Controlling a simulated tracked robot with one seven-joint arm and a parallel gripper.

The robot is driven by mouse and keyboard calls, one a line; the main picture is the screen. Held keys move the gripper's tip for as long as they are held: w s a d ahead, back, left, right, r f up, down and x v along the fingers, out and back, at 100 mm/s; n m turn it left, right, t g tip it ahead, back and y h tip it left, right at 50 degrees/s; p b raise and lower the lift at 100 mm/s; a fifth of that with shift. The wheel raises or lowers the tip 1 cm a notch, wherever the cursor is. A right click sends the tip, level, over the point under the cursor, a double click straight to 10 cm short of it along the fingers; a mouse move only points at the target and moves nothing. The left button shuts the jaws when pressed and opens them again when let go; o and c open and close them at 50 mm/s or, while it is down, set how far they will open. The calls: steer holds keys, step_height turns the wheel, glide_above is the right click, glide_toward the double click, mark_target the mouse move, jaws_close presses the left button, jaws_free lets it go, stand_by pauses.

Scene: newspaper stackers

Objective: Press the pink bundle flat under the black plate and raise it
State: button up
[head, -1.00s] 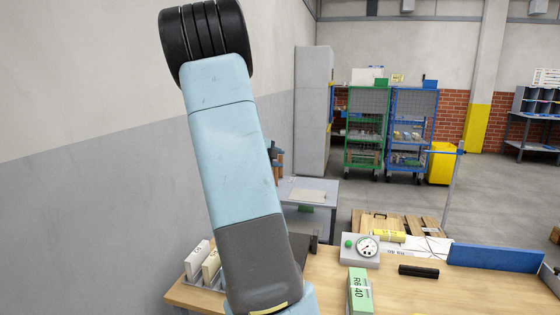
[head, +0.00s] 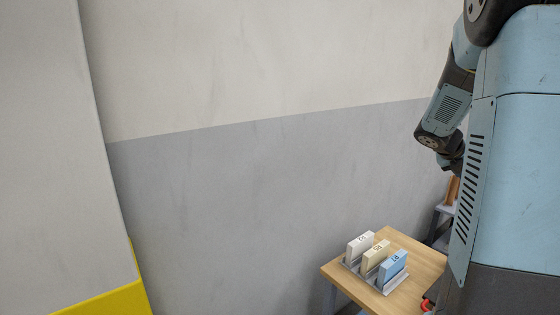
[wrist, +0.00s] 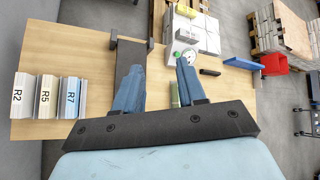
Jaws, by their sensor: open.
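No pink bundle shows in the current views. In the wrist view my gripper (wrist: 162,58) is open and empty, its two blue fingers spread above the wooden table. A dark flat plate (wrist: 127,58) lies left of the fingers, partly hidden by the left one; I cannot tell for sure that it is the black plate. Dark brackets stand at its far end. A green bundle (wrist: 175,95) shows in part between the fingers. In the head view my arm fills the right side, and my fingers cannot be made out there.
Labelled bundles (wrist: 45,97), R2, R5 and R7, stand in a rack at the table's left; the blue one (head: 393,266) also shows in the head view. A dial gauge (wrist: 188,60), a blue bar (wrist: 243,64) and a red bin (wrist: 274,63) lie to the right. Bare tabletop (wrist: 75,55) is at left.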

steer(key=s+a+r+m+t+y, duration=0.1)
steer(key=s+a+m+y, duration=0.2)
steer(key=s+a+m, duration=0.4)
steer(key=s+a+r+m+t+y, duration=0.1)
steer(key=s+a+m+y, duration=0.2)
steer(key=s+a+m, duration=0.4)
steer(key=s+a+r+m+t+y, duration=0.1)
steer(key=s+a+m+y, duration=0.3)
steer(key=s+a+m, duration=0.4)
steer(key=a+m, duration=0.6)
steer(key=a, duration=0.7)
steer(key=shift+a+m+t, duration=0.2)
steer(key=shift+m+t, duration=0.1)
steer(key=shift+m, duration=0.1)
steer(key=shift+s, duration=0.15)
